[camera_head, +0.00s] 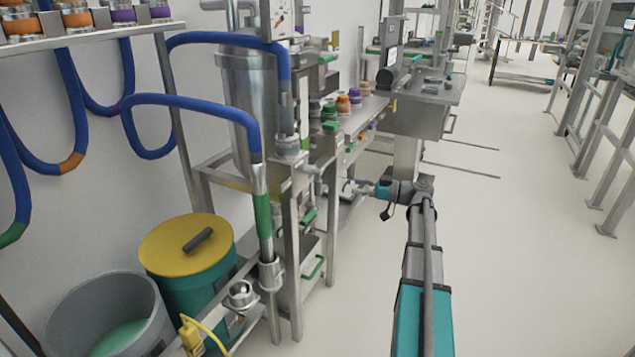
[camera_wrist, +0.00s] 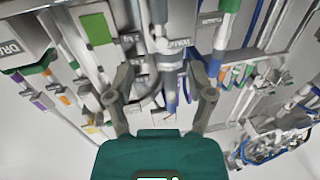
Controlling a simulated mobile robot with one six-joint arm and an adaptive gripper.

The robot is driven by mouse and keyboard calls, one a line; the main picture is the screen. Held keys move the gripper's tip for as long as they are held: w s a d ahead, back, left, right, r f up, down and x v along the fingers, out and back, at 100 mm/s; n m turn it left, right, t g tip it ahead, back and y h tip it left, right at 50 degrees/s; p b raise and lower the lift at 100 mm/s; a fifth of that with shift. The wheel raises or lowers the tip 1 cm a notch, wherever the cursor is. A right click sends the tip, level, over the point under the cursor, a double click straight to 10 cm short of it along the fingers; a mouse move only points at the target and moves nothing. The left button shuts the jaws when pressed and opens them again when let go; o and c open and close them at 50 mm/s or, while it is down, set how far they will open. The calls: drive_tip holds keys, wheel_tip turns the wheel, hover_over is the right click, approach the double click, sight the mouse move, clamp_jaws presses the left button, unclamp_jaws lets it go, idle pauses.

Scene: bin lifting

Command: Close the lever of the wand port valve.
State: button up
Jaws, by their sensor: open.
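My gripper (camera_head: 352,188) is at the end of my arm, to the left of the wrist, close to the steel processing frame. In the wrist view the two fingers stand wide apart, and my gripper (camera_wrist: 161,72) is open and empty. Between and beyond the fingers are upright steel pipes and a grey-blue tube (camera_wrist: 170,85), apart from the fingertips. I cannot make out the wand port valve or its lever with certainty in either view. In the head view the wand with a green grip (camera_head: 263,215) stands upright on a blue hose, left of my gripper.
A teal bin with a yellow lid (camera_head: 188,245) and a grey tub (camera_head: 65,308) stand at lower left. The steel frame (camera_head: 290,250) has green handles. A shelf with coloured caps (camera_head: 343,105) is behind it. The floor (camera_head: 540,270) on the right is clear.

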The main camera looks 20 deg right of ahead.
sight(318, 181)
drive_tip(key=x, duration=1.2)
drive_tip(key=shift+w+a, duration=0.25)
